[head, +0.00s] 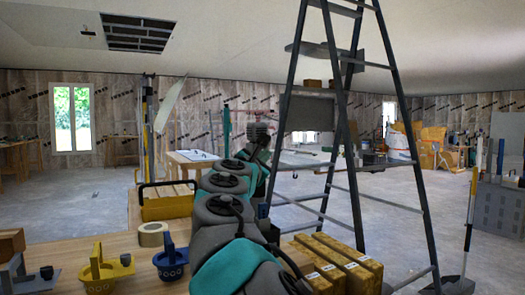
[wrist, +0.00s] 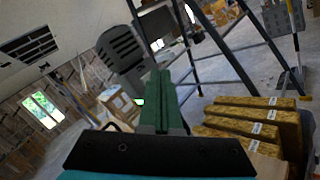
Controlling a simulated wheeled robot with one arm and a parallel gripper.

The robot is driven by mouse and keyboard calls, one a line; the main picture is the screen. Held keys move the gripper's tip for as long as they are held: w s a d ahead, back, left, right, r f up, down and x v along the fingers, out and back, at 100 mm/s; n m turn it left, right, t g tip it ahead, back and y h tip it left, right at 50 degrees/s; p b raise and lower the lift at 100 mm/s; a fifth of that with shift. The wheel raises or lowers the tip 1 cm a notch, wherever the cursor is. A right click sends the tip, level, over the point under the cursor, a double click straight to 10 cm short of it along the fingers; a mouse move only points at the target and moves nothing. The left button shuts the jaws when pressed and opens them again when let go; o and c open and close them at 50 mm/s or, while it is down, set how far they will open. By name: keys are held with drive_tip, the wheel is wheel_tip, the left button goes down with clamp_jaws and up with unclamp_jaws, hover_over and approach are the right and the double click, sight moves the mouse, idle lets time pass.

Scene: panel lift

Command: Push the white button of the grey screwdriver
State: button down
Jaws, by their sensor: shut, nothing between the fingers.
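My gripper (wrist: 160,76) is shut, with its two green fingers together and nothing between them. In the head view my arm reaches away over the table, and the fingers cannot be made out clearly.
On the wooden table (head: 128,246) are a yellow tool (head: 97,270), a blue tool (head: 170,262), a tape roll (head: 152,234) and a yellow toolbox (head: 167,204). A slotted dark thing (wrist: 122,48) is beyond my fingers.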

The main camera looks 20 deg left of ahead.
drive_tip(key=shift+a, duration=0.1)
idle(0.5)
drive_tip(key=shift+s+d, duration=0.35)
drive_tip(key=shift+d, duration=0.1)
idle(0.4)
drive_tip(key=s+d, duration=0.4)
drive_tip(key=shift+d, duration=0.2)
drive_tip(key=shift+w, duration=0.1)
idle(0.3)
